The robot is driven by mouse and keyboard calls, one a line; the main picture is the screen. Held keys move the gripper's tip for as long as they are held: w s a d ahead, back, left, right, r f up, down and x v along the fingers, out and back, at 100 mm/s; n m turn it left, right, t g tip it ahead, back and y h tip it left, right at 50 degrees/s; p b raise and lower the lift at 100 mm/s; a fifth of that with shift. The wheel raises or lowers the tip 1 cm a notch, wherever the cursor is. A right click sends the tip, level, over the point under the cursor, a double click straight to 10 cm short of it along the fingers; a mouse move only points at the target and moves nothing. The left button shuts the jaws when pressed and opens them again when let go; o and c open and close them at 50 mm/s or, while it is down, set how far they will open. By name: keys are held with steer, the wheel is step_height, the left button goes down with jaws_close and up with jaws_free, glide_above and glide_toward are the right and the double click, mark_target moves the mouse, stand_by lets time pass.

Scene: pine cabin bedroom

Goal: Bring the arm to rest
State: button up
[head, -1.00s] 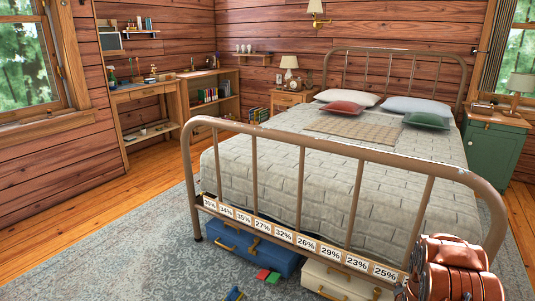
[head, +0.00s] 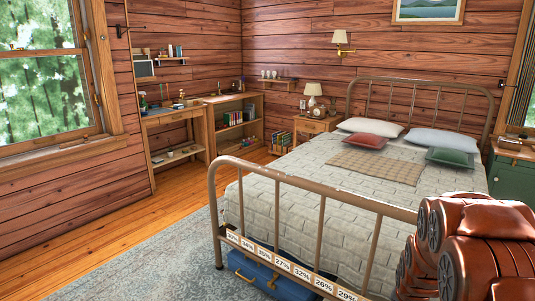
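Part of my own arm, in copper-red links, fills the lower right corner of the head view. It appears folded in front of the foot of the bed. The end of the arm and my gripper cannot be made out, so whether it is open or shut and whether it holds anything is hidden.
A metal-framed bed (head: 300,232) takes up the middle and right. A blue case (head: 262,274) lies under its foot rail. A desk (head: 172,119) and a low bookshelf (head: 237,140) line the back left. The floor (head: 100,240) and grey rug (head: 170,262) at left are clear.

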steer(key=s+a+r+n+g+y+p, duration=0.15)
steer(key=s+a+r+p, duration=0.25)
steer(key=s+a+r, duration=0.4)
steer(key=s+a+r+n+g+p, duration=0.2)
steer(key=s+a+r+n+p, duration=0.15)
steer(key=s+r, duration=0.55)
steer(key=s+a+r+n+g+p, duration=0.1)
steer(key=s+a+r+n+p, duration=0.1)
steer(key=s+a+r+p, duration=0.2)
steer(key=s+a+r+n+g+y+p, duration=0.1)
steer(key=s+a+r+n+g+p, duration=0.1)
steer(key=s+r, duration=0.8)
steer(key=s+a+n+p, duration=0.1)
steer(key=s+a+p, duration=0.1)
steer(key=s, duration=0.1)
